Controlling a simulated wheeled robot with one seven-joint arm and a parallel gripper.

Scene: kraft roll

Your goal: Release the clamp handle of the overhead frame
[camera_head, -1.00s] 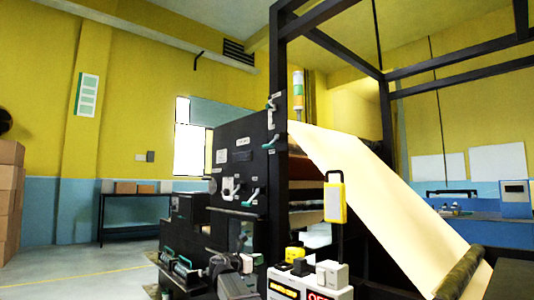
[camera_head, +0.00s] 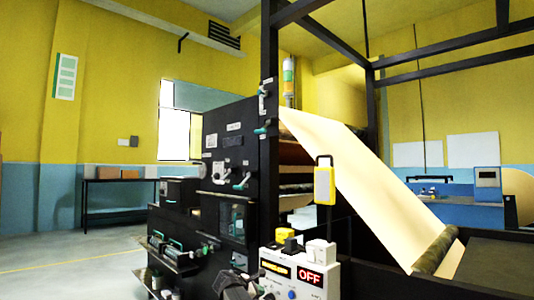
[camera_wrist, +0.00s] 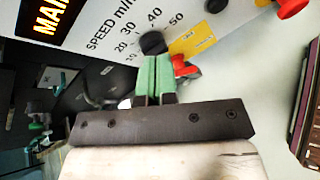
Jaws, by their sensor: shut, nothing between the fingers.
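The black overhead frame (camera_head: 269,50) rises beside the machine. Two small teal-tipped levers sit on its upright, an upper one (camera_head: 264,94) and a lower one (camera_head: 264,127). I cannot tell which is the clamp handle, or whether it is locked. In the wrist view, my gripper (camera_wrist: 156,62) has its green fingers shut together and empty. The fingertips appear close to a black knob on the speed panel, well away from the upright's levers. In the head view I cannot make out the fingers.
The white control box (camera_head: 300,268) with a lit OFF sign stands in front of the machine. Its panel (camera_wrist: 120,20) fills the wrist view's top. A cream web (camera_head: 350,170) slopes down to a roll (camera_head: 436,250). A yellow hanging pendant (camera_head: 324,186) is nearby. Floor at left is clear.

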